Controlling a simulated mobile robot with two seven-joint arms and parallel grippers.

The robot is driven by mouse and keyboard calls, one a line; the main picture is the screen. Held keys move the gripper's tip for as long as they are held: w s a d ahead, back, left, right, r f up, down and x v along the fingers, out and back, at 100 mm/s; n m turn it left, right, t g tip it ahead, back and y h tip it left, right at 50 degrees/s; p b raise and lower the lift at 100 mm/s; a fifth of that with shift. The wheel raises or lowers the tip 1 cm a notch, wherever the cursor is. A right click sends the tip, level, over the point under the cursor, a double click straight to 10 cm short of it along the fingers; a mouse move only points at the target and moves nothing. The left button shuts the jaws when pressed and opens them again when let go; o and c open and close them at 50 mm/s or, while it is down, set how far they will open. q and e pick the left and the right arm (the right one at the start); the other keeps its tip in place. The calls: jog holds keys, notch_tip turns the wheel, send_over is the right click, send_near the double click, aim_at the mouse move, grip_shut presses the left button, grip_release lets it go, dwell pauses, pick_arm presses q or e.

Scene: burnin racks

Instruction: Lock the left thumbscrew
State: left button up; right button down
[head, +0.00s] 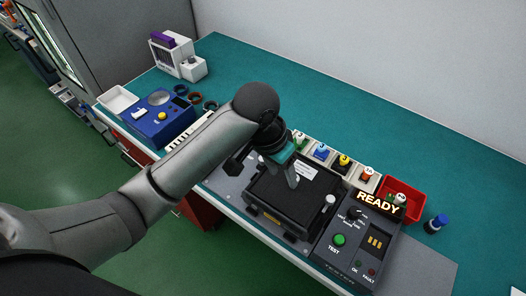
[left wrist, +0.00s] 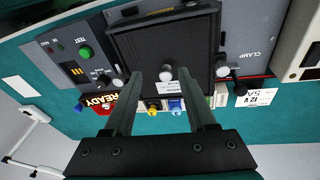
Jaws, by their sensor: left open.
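A black module (head: 285,205) sits in the grey fixture on the bench. A pale round knob (head: 329,200) stands near its right edge in the head view. In the left wrist view one pale knob (left wrist: 167,73) shows between my fingertips and another (left wrist: 222,72) lies to the right, beside the module's edge. I cannot tell which is the left thumbscrew or whether either is locked. My left gripper (head: 285,178) is open and empty above the module, its fingers (left wrist: 162,74) pointing at it. The gripper hides part of the module's far side. My right gripper is out of view.
A control panel (head: 339,240) with a lit READY sign (head: 378,202) is right of the module. Several coloured plugs (head: 343,161) line the back, with a red bin (head: 402,193) at their right. A blue device (head: 158,118) stands at the left.

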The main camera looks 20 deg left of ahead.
pick_arm(q)
jog(key=w+a+r+n+g+y, duration=0.1)
jog(key=w+a+r+y, duration=0.1)
jog(key=w+a+r, duration=0.6)
jog(key=f, duration=0.4)
jog(key=d+f+b, duration=0.1)
jog(key=f, duration=0.9)
jog(key=shift+s+d, duration=0.1)
jog(key=shift+d, duration=0.15)
grip_shut()
